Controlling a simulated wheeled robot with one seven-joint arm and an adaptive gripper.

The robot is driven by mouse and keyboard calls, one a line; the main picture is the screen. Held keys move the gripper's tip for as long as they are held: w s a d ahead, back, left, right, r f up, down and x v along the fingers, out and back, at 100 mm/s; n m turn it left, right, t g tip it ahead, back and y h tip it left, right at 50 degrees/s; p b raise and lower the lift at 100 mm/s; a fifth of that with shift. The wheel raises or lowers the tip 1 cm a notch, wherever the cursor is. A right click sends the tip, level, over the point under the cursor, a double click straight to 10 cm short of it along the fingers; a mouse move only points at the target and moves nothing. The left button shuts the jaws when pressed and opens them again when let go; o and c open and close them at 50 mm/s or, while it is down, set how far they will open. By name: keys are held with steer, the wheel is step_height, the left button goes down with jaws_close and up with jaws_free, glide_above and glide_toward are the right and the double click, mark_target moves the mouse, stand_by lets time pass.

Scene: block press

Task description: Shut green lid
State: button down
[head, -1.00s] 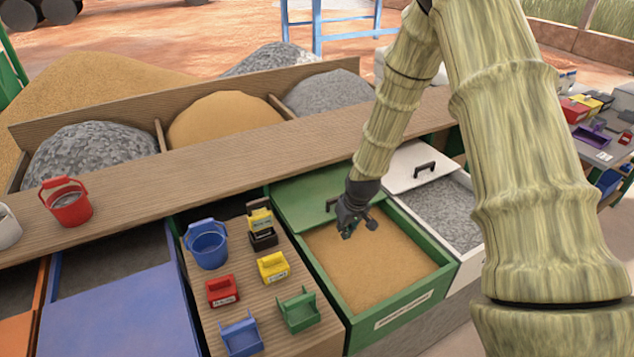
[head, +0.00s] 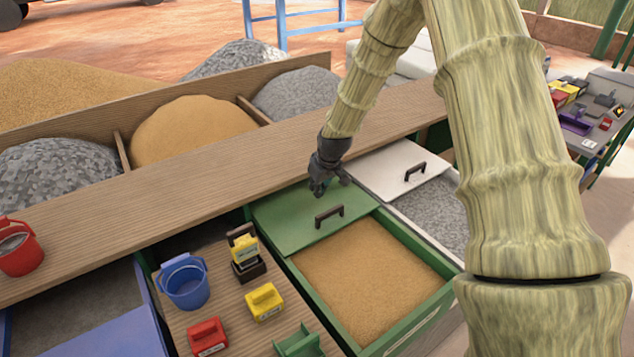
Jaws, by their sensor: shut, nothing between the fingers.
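The green lid (head: 290,222) lies at the back of the green bin (head: 440,303), partly under the wooden shelf. The front part of the bin is open and shows tan sand (head: 365,275). The lid has a dark handle (head: 329,216) near its front edge. My gripper (head: 329,190) is shut and empty. It is over the back part of the lid, behind the handle. Whether it touches the lid, I cannot tell.
A white lid (head: 390,175) with a dark handle half covers a gravel bin (head: 436,215) to the right. A blue bucket (head: 183,282) and yellow, red and green small items stand to the left. The wooden shelf (head: 200,165) runs behind.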

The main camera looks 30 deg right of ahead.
steer(key=w+f, duration=0.1)
steer(key=f, duration=0.1)
steer(key=w+f, duration=0.2)
steer(key=w+f+p, duration=0.1)
steer(key=f, duration=0.1)
steer(key=shift+w, duration=0.25)
steer(key=shift+f, duration=0.3)
steer(key=shift+s+f+p, duration=0.25)
steer(key=shift+s+p, duration=0.05)
steer(key=shift+p, duration=0.05)
steer(key=shift+s+d+r+p, duration=0.1)
steer(key=shift+s+p, duration=0.2)
steer(key=shift+s, duration=0.3)
steer(key=shift+s+d+r+p, duration=0.1)
steer(key=shift+s+p, duration=0.2)
steer(key=shift+s, duration=0.25)
steer(key=shift+s+f+p, duration=0.2)
steer(key=shift+f+p, duration=0.15)
steer(key=shift+f, duration=0.1)
steer(key=shift+s+r, duration=0.15)
steer(key=shift+s, duration=0.45)
steer(key=shift+w, duration=0.1)
